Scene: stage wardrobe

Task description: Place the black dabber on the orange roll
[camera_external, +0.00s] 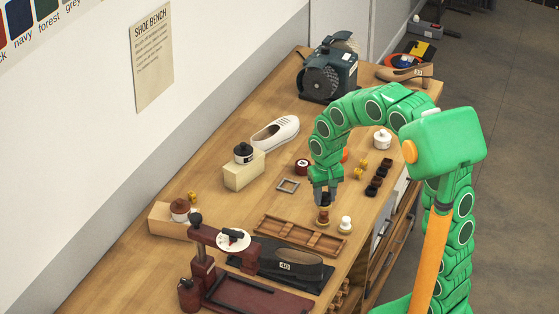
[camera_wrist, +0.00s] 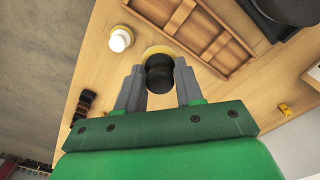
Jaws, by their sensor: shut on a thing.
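My gripper (camera_external: 325,193) points down over the bench and is shut on the black dabber (camera_external: 323,212). In the wrist view, my gripper (camera_wrist: 159,88) has its two fingers either side of the dabber's black round top (camera_wrist: 159,70). A yellowish rim shows beneath that top. The dabber is upright; whether its base touches the bench is hard to tell. A small patch of orange (camera_external: 345,155), perhaps the orange roll, shows just behind my arm, mostly hidden by it. It is farther along the bench than the dabber.
A white dabber (camera_external: 345,224) stands just right of the held one. A wooden divided tray (camera_external: 300,234) lies close in front. Dark small blocks (camera_external: 376,180), yellow pieces (camera_external: 361,163), a dark red roll (camera_external: 302,167) and a white jar (camera_external: 382,139) stand around my arm.

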